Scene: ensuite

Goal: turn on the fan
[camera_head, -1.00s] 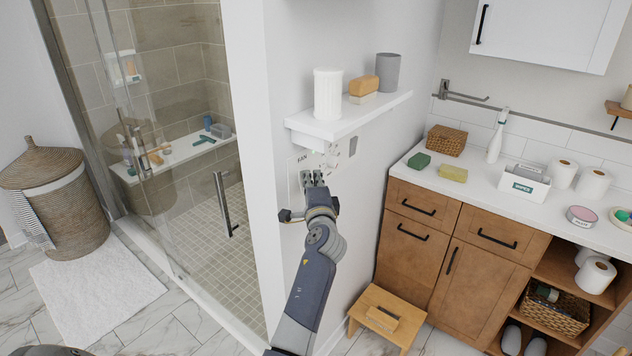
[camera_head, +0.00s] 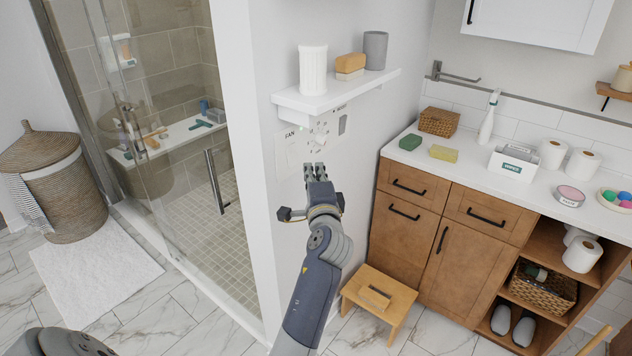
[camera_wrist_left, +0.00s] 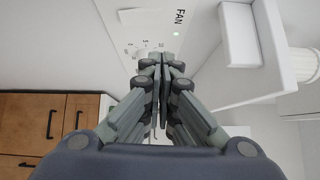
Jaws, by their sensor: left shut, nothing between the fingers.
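In the left wrist view, the panel (camera_wrist_left: 150,20) shows the FAN label and a small lit green light (camera_wrist_left: 177,34). My left gripper (camera_head: 315,170) is shut and empty, with its tips just below the dial in the head view. In the left wrist view, the shut fingers (camera_wrist_left: 160,62) cover part of the dial markings. I cannot tell whether they touch the panel. The switch itself is not clearly visible. My right gripper is out of view.
A white shelf (camera_head: 300,101) juts out above the panel, bearing a white ribbed cup (camera_head: 313,70), soap bars (camera_head: 350,64) and a grey cup (camera_head: 375,50). A wooden stool (camera_head: 362,290) and cabinet (camera_head: 405,240) stand right. The glass shower door (camera_head: 170,150) is left.

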